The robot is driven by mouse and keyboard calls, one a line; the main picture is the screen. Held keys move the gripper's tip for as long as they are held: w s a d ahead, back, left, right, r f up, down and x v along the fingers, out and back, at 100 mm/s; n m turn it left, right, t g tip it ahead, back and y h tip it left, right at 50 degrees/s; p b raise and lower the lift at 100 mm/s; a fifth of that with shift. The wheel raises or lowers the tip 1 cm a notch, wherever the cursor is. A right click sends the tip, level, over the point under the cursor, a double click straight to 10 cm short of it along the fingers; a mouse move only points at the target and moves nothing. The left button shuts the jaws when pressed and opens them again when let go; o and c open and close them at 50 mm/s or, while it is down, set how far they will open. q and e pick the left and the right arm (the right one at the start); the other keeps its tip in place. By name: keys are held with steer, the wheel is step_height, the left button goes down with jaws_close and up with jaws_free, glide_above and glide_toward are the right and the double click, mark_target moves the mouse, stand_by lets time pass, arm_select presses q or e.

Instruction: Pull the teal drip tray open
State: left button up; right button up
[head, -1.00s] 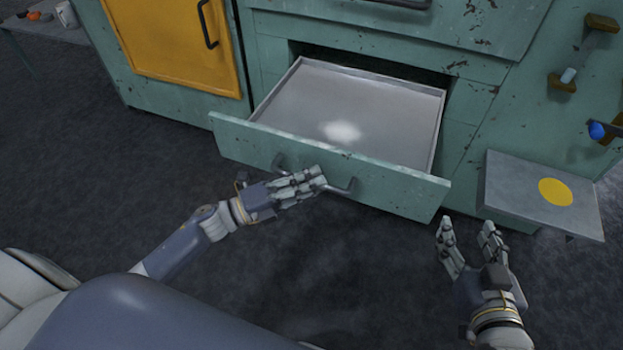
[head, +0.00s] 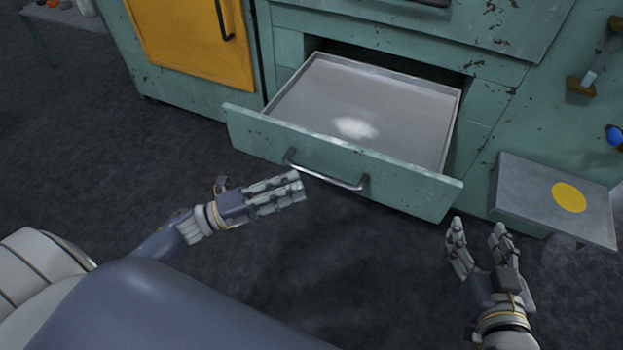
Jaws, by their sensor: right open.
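The teal drip tray (head: 420,194) is pulled out of the cabinet like a drawer. Its grey metal inside (head: 320,95) shows a pale patch. A curved bar handle (head: 330,181) sits on its teal front. My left gripper (head: 300,187) is just in front of and below the handle, apart from it and empty. Its fingers lie one behind another in this view, so the gap between them cannot be judged. My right gripper (head: 478,232) is open and empty, with fingers up, near the tray's right front corner.
A grey shelf (head: 525,190) with a yellow disc (head: 569,197) juts out right of the tray. A yellow door (head: 190,45) is at the upper left of the teal cabinet. Knobs and a blue part (head: 614,135) stick out at right. The dark floor before the tray is clear.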

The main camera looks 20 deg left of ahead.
arm_select(q)
steer(key=shift+v, duration=2.2)
